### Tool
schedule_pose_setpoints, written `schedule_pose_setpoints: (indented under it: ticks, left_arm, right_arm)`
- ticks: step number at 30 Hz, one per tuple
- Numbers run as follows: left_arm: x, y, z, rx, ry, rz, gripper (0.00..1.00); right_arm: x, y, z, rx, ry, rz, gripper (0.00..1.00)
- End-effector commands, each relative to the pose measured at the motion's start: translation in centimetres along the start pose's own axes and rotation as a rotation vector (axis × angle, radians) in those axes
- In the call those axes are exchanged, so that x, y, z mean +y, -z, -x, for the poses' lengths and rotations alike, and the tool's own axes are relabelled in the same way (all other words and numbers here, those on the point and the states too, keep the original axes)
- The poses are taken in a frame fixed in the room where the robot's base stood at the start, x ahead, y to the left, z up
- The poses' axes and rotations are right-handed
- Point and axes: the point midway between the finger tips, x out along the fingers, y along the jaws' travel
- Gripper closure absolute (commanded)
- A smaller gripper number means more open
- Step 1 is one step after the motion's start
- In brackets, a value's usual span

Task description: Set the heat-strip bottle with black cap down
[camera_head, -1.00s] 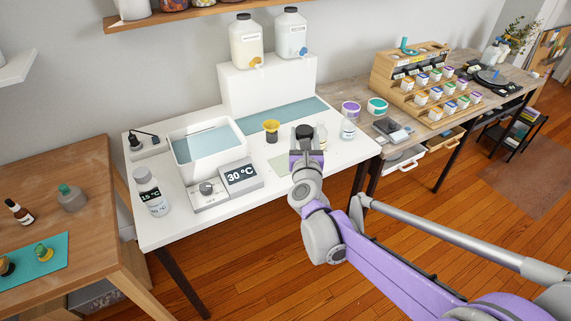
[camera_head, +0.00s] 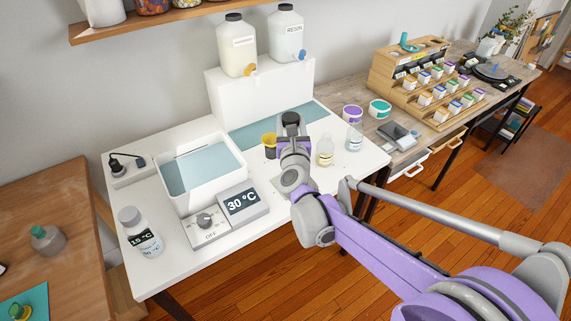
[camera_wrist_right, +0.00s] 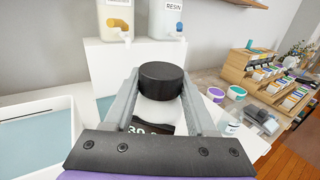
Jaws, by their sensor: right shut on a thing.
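The heat-strip bottle with black cap shows as its black cap (camera_head: 291,118) above my right gripper (camera_head: 294,145) in the head view. In the right wrist view, the black cap (camera_wrist_right: 162,82) tops a pale bottle with a dark strip reading about 30, upright between the fingers of my right gripper (camera_wrist_right: 158,105). The gripper is shut on it. The gripper hides the lower bottle, so I cannot tell whether its base touches the white table (camera_head: 245,270). The bottle is in front of the teal mat (camera_head: 250,137), right of a yellow-topped cup (camera_head: 269,143). My left gripper is not in view.
A water bath (camera_head: 238,185), a 30 °C display (camera_head: 241,203) and a dial box (camera_head: 207,229) stand to the left. Another heat-strip bottle (camera_head: 139,233) stands farther left. A small bottle (camera_head: 325,151) and clear jar (camera_head: 354,137) are close on the right.

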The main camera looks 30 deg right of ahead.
Motion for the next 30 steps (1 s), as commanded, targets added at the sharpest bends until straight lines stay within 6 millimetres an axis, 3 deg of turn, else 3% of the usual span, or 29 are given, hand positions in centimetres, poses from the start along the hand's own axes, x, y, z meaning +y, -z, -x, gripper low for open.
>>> schedule_pose_setpoints:
  ticks: [4, 16, 30]
  left_arm:
    - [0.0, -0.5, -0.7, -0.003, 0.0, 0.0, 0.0]
    - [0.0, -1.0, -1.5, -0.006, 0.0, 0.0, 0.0]
    - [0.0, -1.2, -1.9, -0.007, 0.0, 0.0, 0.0]
  right_arm:
    - [0.0, 3.1, 0.0, 0.0, 0.0, 0.0, 1.0]
    - [0.0, 8.0, 0.0, 0.0, 0.0, 0.0, 1.0]
    - [0.0, 9.1, 0.0, 0.0, 0.0, 0.0, 1.0]
